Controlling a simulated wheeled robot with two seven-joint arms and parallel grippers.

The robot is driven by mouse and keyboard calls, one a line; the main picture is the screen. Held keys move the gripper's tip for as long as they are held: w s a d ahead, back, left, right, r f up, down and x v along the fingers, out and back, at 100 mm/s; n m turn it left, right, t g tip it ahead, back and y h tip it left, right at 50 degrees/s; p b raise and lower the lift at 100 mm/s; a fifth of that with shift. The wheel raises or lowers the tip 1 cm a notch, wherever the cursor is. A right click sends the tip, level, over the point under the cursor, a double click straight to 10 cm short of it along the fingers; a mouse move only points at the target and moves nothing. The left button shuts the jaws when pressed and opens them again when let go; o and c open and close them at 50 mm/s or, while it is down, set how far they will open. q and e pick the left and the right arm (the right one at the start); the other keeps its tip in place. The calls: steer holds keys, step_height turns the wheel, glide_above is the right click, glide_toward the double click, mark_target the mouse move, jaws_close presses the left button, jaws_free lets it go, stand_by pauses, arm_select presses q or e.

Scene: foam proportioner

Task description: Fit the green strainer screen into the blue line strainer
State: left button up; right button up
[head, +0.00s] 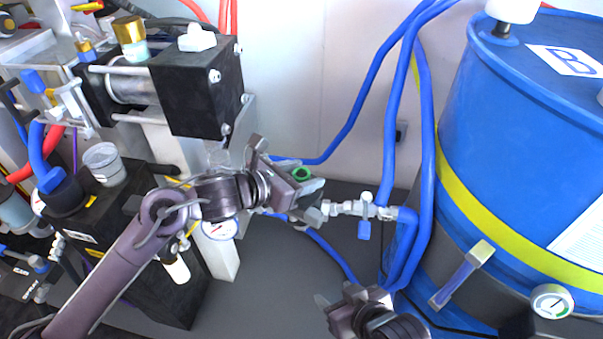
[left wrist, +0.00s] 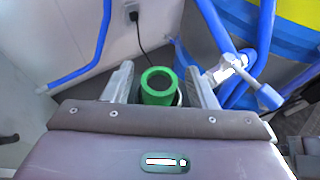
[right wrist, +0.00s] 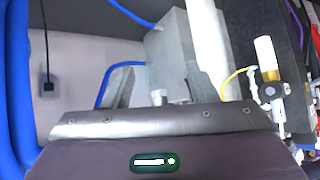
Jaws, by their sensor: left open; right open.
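The green strainer screen (head: 301,174) shows as a green ring at my left gripper (head: 304,182) in the head view. In the left wrist view the green screen (left wrist: 158,86) stands between the open fingers of my left gripper (left wrist: 160,82), with a gap on each side. A pale rim shows just below its right side; I cannot tell how deep it sits. The blue line strainer's body is mostly hidden behind the left gripper and the screen. My right gripper (head: 336,296) is open, low in the head view; the right wrist view shows its spread fingers (right wrist: 155,88).
A metal pipe fitting with a blue-handled valve (head: 365,210) lies right of the left gripper. Blue hoses (head: 425,150) run beside the big blue drum (head: 530,130). A black pump block (head: 195,90) stands at upper left. Grey floor (head: 270,280) is open between the arms.

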arm_select(q)
steer(key=shift+s+f+g, duration=0.2)
steer(key=shift+f+g, duration=0.1)
steer(key=shift+f, duration=0.5)
arm_select(e)
steer(key=shift+s+f, duration=0.1)
steer(key=shift+f, duration=0.05)
arm_select(q)
steer(key=shift+s+a+r+p, duration=0.15)
steer(key=shift+a+r+p, duration=0.25)
steer(key=shift+r+p, duration=0.45)
steer(key=v, duration=1.1)
steer(key=shift+r+p, duration=0.25)
steer(key=shift+p, duration=0.2)
arm_select(e)
steer(key=s+d+f+g+h, duration=0.1)
steer(key=s+d+f+g, duration=0.2)
steer(key=s, duration=0.1)
steer(key=shift+s+d+f+g+h, duration=0.2)
steer(key=shift+s+g+h, duration=0.1)
steer(key=shift+g+h, duration=0.1)
arm_select(q)
steer(key=shift+d, duration=0.1)
arm_select(e)
steer(key=shift+a, duration=0.15)
